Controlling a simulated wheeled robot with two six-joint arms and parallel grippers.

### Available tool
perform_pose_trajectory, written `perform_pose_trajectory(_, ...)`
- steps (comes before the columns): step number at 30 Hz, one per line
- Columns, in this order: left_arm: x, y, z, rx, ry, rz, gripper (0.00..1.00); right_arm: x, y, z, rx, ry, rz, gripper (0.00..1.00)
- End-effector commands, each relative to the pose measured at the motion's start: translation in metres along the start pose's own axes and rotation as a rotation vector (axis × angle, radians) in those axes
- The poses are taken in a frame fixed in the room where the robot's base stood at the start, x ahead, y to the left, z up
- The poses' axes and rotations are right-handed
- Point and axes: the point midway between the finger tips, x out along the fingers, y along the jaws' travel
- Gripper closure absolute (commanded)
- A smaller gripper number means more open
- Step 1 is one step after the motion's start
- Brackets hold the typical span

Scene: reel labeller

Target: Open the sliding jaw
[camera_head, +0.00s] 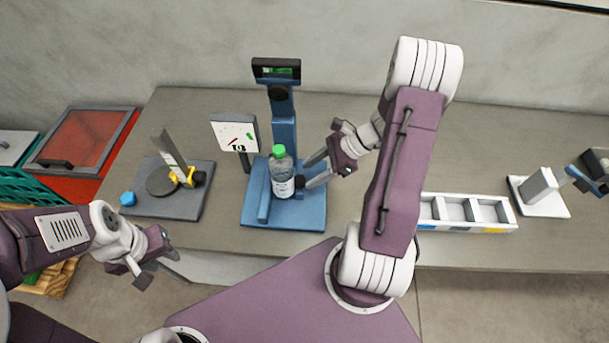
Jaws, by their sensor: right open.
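A blue stand (284,125) rises from a blue base plate (307,215) on the bench. A clear bottle (283,180) with a green cap stands upright on this base. A low blue block (264,206) lies at the bottle's left, and a small dark part shows at its right. I cannot tell for sure which part is the sliding jaw. My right gripper (311,169) is open, just right of the bottle, with its fingers pointing left at the bottle and the dark part; contact is unclear. My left gripper (168,279) hangs in front of the bench edge, away from the stand; its opening is unclear.
A grey plate (195,207) with a disc, an upright post and a yellow part sits left. A white panel (235,133) stands behind the bottle. A white compartment tray (468,211) and a white device (541,187) are right.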

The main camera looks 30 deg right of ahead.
Motion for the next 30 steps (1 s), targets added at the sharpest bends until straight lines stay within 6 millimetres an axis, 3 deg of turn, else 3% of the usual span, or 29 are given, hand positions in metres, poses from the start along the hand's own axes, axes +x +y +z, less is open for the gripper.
perform_pose_trajectory(6, 0.001, 0.000, 0.000, 0.000, 0.000, 0.000, 0.64, 0.030, 0.001, 0.000, 0.000, 0.001, 0.002, 0.48)
perform_pose_trajectory(15, 0.001, 0.000, 0.000, 0.000, 0.000, 0.000, 0.64, 0.034, 0.000, 0.000, -0.001, 0.002, 0.000, 0.48)
perform_pose_trajectory(21, 0.001, 0.000, 0.000, 0.000, 0.000, 0.000, 0.64, 0.034, 0.000, 0.000, -0.001, 0.002, 0.000, 1.00)
perform_pose_trajectory(30, 0.001, 0.000, 0.000, 0.000, 0.000, 0.000, 0.64, 0.034, 0.000, 0.000, -0.001, 0.002, 0.001, 1.00)
